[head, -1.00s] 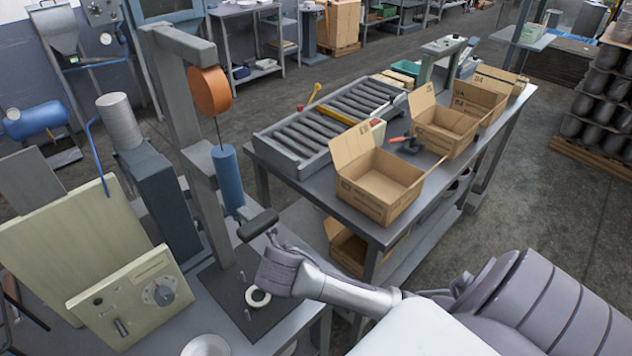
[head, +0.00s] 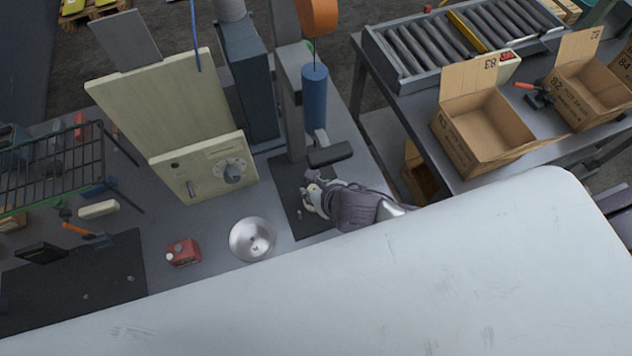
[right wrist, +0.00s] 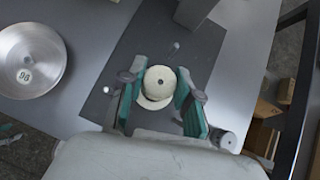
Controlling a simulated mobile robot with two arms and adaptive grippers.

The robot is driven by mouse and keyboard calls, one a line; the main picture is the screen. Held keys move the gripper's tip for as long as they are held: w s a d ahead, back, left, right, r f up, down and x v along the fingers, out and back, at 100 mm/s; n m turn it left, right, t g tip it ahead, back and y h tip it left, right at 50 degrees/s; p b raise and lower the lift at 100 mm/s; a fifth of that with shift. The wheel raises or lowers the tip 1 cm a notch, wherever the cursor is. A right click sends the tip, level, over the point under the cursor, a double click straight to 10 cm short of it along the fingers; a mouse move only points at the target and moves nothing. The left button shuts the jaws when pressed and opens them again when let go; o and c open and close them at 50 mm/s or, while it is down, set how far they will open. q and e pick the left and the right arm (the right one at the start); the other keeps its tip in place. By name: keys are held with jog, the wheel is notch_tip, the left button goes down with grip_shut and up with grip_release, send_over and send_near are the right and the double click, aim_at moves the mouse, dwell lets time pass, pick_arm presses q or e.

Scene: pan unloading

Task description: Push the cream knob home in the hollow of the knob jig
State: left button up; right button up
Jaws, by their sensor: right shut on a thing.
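The cream knob (right wrist: 161,80), round with a dark hole in its top, sits between the teal-lined fingers of my right gripper (right wrist: 161,90) in the right wrist view. My right gripper (head: 313,197) is shut on it, low over the dark plate (head: 300,226). The pale rim of the knob jig (right wrist: 154,104) shows below the knob's near edge. The knob is over the jig; I cannot tell how deep it sits in the hollow. In the head view my gripper mostly covers both. My left gripper is not in view.
A cream panel with a dial (head: 205,168) is behind the dish. Small pins (right wrist: 175,45) stand on the plate.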

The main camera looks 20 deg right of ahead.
jog(key=shift+w+d+f, duration=0.1)
jog(key=shift+w+f, duration=0.05)
jog(key=shift+f, duration=0.6)
jog(key=shift+f+b, duration=0.45)
jog(key=shift+f, duration=0.2)
jog(key=shift+r, duration=0.1)
jog(key=shift+p, duration=0.45)
jog(key=shift+f, duration=0.55)
jog(key=shift+r, duration=0.4)
dwell(0.7)
jog(key=shift+f, duration=0.35)
dwell(0.5)
jog(key=o, duration=1.1)
jog(key=shift+f, duration=0.1)
